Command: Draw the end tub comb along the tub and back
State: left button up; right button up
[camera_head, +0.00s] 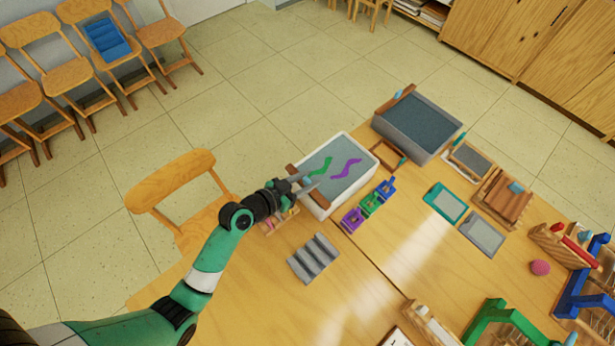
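A white tub (371,152) with grey liquid stands on the table, with a green and a purple wavy streak on its surface. A brown wooden comb (320,201) lies across the tub's near-left end. My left gripper (312,180) is over the middle of this comb, and its two fingers look spread apart. I cannot tell whether they touch the comb, since the gripper hides part of it. A second, grey tub (436,148) with dark liquid stands behind to the right, with a wooden comb (396,99) at its far-left end. My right gripper is not in view.
Small purple, green and blue holders (370,203) stand right of the white tub. A grey ridged rack (314,258) lies in front. A wooden chair (171,181) is at the table's left edge. Trays and frames crowd the right side.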

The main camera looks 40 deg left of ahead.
pick_arm(q)
jog(key=o, duration=0.4)
jog(key=shift+s+f, duration=0.1)
jog(key=shift+s, duration=0.15)
jog(key=shift+w, duration=0.1)
jog(key=shift+s, duration=0.3)
jog(key=p+v, duration=0.2)
jog(key=v, duration=0.9)
jog(key=shift+a+r, duration=0.1)
jog(key=shift+r, duration=0.1)
